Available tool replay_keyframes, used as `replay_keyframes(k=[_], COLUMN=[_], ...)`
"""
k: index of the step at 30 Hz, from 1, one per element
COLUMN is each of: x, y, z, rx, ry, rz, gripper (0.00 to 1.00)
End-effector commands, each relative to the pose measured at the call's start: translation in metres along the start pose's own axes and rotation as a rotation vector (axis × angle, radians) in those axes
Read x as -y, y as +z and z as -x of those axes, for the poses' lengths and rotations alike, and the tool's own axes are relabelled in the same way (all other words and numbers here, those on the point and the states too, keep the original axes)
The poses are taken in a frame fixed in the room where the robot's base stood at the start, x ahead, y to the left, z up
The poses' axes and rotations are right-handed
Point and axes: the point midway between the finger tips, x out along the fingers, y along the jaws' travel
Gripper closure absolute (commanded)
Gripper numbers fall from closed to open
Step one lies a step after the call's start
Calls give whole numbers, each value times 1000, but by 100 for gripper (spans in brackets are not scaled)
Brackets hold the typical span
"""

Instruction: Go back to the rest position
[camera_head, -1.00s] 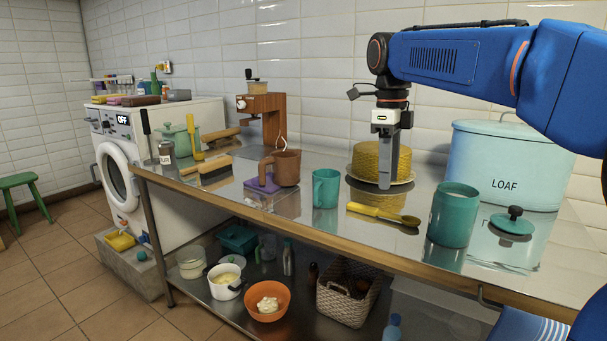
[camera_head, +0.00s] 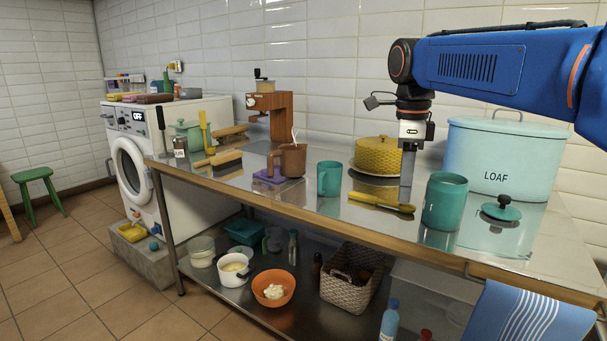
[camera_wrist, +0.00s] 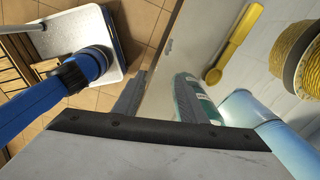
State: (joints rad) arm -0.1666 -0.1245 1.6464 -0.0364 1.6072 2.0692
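My gripper (camera_head: 406,195) hangs from the blue arm and points down, at the front of the yellow pot (camera_head: 377,156) and near the yellow spoon (camera_head: 380,202). In the wrist view my gripper (camera_wrist: 160,85) shows two dark fingers spread apart. Nothing is visible between them except the table below. In the wrist view, the yellow spoon (camera_wrist: 232,45) lies to the right, clear of the fingers. A teal jar (camera_head: 445,202) stands right of the gripper in the head view.
The steel table (camera_head: 300,205) holds a teal mug (camera_head: 329,178), a brown mug (camera_head: 291,160), a LOAF bin (camera_head: 503,158) and a small teal lid (camera_head: 501,209). A striped towel (camera_head: 530,318) hangs at the front. Open tiled floor (camera_head: 110,270) lies left.

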Motion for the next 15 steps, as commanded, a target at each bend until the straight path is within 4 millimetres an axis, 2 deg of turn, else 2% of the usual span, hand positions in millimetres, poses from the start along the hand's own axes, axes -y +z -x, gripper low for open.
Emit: replay_keyframes(k=[8, 15], x=[-34, -80], y=[-29, -63], z=[-24, -64], rx=[25, 26], ry=[-58, -150], rz=[296, 700], gripper=[62, 62])
